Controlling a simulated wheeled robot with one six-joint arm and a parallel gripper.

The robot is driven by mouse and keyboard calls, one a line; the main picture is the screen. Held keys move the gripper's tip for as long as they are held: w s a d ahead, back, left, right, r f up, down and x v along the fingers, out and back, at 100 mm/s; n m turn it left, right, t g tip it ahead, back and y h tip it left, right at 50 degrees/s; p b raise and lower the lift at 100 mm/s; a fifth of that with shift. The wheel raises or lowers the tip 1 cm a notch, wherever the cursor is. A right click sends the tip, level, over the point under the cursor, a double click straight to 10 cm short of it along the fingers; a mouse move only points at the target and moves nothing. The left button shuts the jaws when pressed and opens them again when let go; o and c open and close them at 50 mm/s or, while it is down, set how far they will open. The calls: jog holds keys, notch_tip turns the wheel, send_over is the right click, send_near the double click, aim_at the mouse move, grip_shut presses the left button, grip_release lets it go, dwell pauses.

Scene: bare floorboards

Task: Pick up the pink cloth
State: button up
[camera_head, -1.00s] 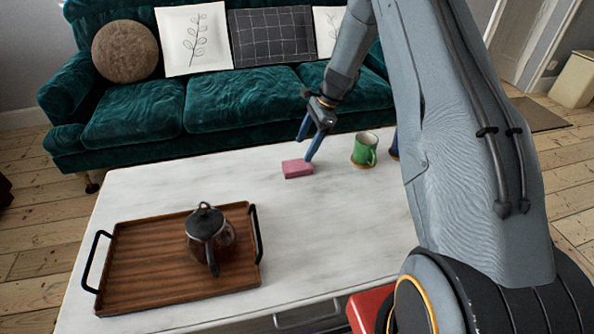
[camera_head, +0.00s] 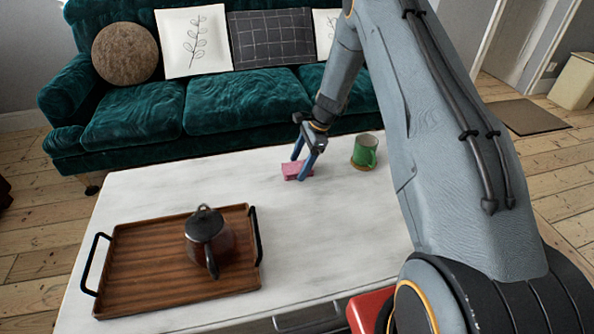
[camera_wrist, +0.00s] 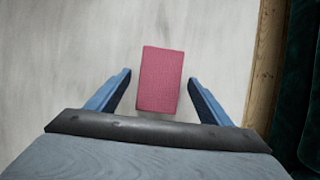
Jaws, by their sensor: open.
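The pink cloth (camera_head: 291,171) is a small folded block lying on the white table, toward its far side. It also shows in the wrist view (camera_wrist: 160,80), upright in the picture between the two blue fingers and reaching out past their tips. My gripper (camera_head: 301,170) is open, with its fingers pointing down around the cloth; one finger hides part of the cloth in the head view. In the wrist view my gripper (camera_wrist: 159,78) has a visible gap on each side of the cloth.
A green mug (camera_head: 364,151) stands just right of the cloth. A wooden tray (camera_head: 140,270) with black handles holds a dark teapot (camera_head: 207,238) at the front left. The white table (camera_head: 330,230) is clear between them. A green sofa (camera_head: 240,100) stands behind the table.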

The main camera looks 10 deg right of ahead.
aim_at(300, 166)
jog(key=shift+f, duration=0.25)
dwell(0.4)
jog(key=c, duration=1.2)
notch_tip(300, 166, up, 11)
jog(key=shift+f, duration=0.2)
